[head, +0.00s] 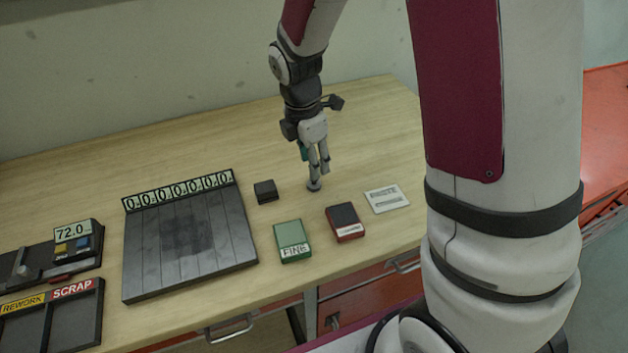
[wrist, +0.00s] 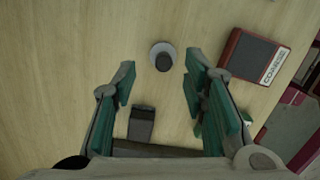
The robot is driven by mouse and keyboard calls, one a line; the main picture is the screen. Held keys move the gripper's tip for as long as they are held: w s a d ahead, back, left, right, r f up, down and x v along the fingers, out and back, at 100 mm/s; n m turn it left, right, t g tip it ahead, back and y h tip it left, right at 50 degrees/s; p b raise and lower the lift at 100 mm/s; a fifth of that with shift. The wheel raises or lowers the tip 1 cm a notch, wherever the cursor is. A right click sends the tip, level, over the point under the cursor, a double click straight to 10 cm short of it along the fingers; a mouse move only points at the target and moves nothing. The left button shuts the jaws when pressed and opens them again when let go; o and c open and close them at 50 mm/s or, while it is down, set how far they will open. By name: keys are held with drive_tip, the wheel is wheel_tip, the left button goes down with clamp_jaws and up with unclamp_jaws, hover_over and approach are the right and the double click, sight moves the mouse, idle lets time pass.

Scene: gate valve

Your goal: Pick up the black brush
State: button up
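A small black block (head: 265,191) stands on the table left of my gripper in the head view; in the wrist view it (wrist: 142,124) lies low between the fingers. A round light grey disc (head: 314,188) with a dark upright knob sits just below my fingertips; the wrist view shows its knob (wrist: 164,62) between them. Which of these is the black brush I cannot tell for certain. My gripper (head: 319,172) points down, its fingers (wrist: 160,78) apart, with nothing visibly clamped between them. Whether the fingertips touch the disc is unclear.
A green FINE box (head: 292,239), a red and black COARSE box (head: 345,218) and a white card (head: 386,198) lie near the front edge. A dark slatted board (head: 180,250) with number tiles and a REWORK/SCRAP tray (head: 84,318) are left. The table behind is clear.

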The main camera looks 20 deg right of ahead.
drive_tip(key=f, duration=0.5)
drive_tip(key=shift+s+d+p, duration=0.15)
drive_tip(key=shift+d+p, duration=0.05)
drive_tip(key=shift+p, duration=0.2)
drive_tip(key=shift+r, duration=0.1)
clamp_jaws()
